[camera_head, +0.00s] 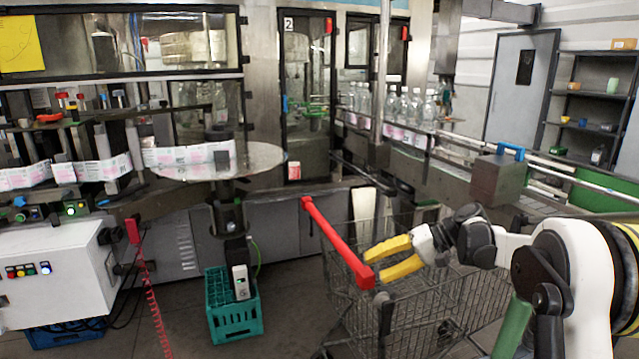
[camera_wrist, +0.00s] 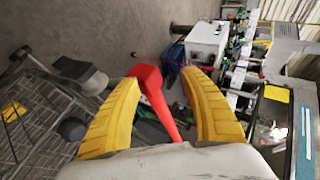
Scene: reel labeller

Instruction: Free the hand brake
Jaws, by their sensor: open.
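My gripper (camera_head: 374,266) is open, its two yellow fingers pointing left beside the near end of the red handle bar (camera_head: 338,243) of a wire shopping cart (camera_head: 345,310). In the wrist view the red bar (camera_wrist: 151,92) shows between the open fingers (camera_wrist: 160,80); I cannot tell whether they touch it. No part is clearly recognisable as a hand brake. A red lever-like piece (camera_head: 48,117) sits farther left.
A teal crate (camera_head: 232,318) stands on the floor below the reel table. A white control box (camera_head: 55,270) and a red coiled cord (camera_head: 153,305) are at left. A bottle conveyor (camera_head: 440,165) runs behind the cart. Bare floor lies between crate and cart.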

